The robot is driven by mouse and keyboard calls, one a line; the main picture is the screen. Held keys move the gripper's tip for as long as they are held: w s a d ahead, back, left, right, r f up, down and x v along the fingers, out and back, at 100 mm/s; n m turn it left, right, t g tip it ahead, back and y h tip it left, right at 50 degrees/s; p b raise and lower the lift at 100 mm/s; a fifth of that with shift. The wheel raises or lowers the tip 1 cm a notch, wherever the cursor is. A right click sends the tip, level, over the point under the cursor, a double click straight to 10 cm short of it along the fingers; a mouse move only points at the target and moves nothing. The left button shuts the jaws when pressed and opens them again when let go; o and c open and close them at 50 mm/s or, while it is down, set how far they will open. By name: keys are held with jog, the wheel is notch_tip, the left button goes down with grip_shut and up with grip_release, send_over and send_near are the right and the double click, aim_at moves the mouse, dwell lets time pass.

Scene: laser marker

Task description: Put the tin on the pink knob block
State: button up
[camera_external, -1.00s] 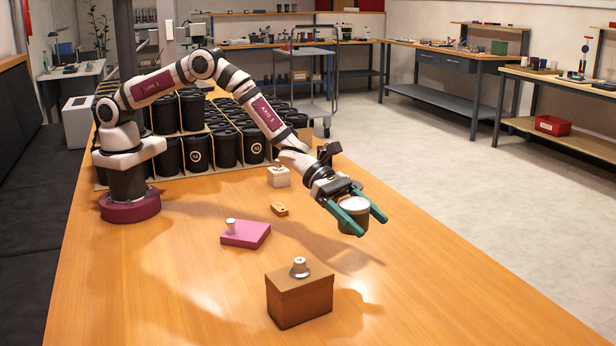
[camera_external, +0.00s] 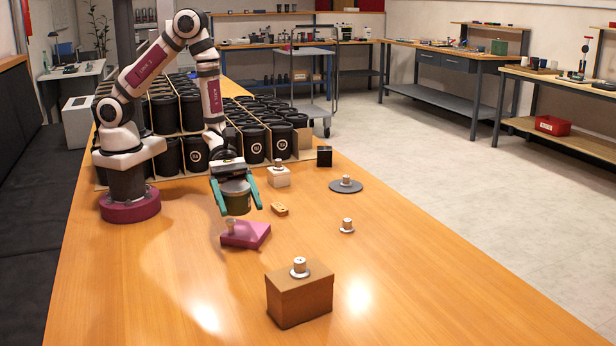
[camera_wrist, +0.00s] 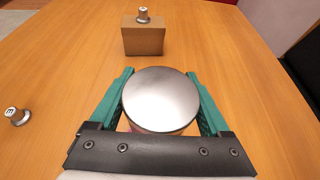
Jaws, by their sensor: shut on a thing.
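The tin (camera_external: 236,201) is dark olive with a silver lid, which fills the middle of the wrist view (camera_wrist: 160,98). My gripper (camera_external: 241,210), with teal fingers, is shut on the tin from both sides and holds it roughly upright. The pink knob block (camera_external: 250,235) lies flat on the table just below the tin in the outside view. Its small pale knob (camera_external: 230,227) shows close under the tin; I cannot tell the exact gap. In the wrist view the tin and gripper hide nearly all of the pink block.
A brown box (camera_external: 299,299) with a knob on top stands in front. A white knob block (camera_external: 279,178), a yellow piece (camera_external: 280,209), a grey disc with a knob (camera_external: 346,187), a loose knob (camera_external: 347,226) and a black cube (camera_external: 324,156) lie around. The front right table is clear.

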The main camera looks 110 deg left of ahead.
jog(key=w+a+f, duration=0.2)
jog(key=a, duration=0.1)
jog(key=w+a+f, duration=0.1)
jog(key=shift+a+f, duration=0.25)
jog(key=shift+a, duration=0.05)
notch_tip(320, 180, down, 4)
jog(key=shift+w+a+f, duration=0.1)
jog(key=shift+f, duration=0.1)
jog(key=o, duration=1.4)
